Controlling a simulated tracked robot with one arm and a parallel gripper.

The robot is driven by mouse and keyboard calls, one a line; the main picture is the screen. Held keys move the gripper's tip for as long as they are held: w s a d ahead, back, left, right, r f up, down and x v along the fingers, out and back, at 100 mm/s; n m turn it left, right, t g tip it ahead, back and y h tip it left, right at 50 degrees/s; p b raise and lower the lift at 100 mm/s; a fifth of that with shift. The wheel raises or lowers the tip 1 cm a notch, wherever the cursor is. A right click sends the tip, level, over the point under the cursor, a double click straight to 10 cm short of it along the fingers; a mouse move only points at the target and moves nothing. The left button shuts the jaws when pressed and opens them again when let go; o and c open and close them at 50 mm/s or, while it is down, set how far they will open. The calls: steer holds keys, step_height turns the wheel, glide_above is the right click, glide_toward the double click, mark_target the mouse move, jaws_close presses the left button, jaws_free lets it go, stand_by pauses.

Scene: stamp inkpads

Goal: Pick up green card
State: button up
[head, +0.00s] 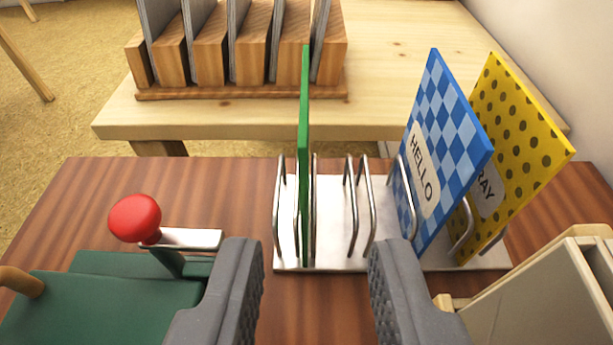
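The green card (304,150) stands upright and edge-on in a left slot of the metal wire rack (333,232). My gripper (316,262) is open and empty, with two grey fingers apart at the bottom of the head view. The green card lies beyond the fingers, in line with the gap between them and nearer the left finger. A blue checkered card (437,150) marked HELLO leans to the right in the same rack. A yellow dotted card (520,145) leans behind it at the far right; its lettering is partly hidden.
A green device with a red knob (135,218) stands at the left. A beige box (545,300) is at the lower right. A wooden block holder (240,92) with grey plates stands on the pale table behind. A rack slot right of the green card is empty.

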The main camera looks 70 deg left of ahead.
mark_target(306, 167)
steer(key=shift+b+x, duration=1.1)
steer(key=shift+x, duration=5.2)
steer(key=shift+s+a+r, duration=0.1)
steer(key=shift+r, duration=0.1)
jaws_close()
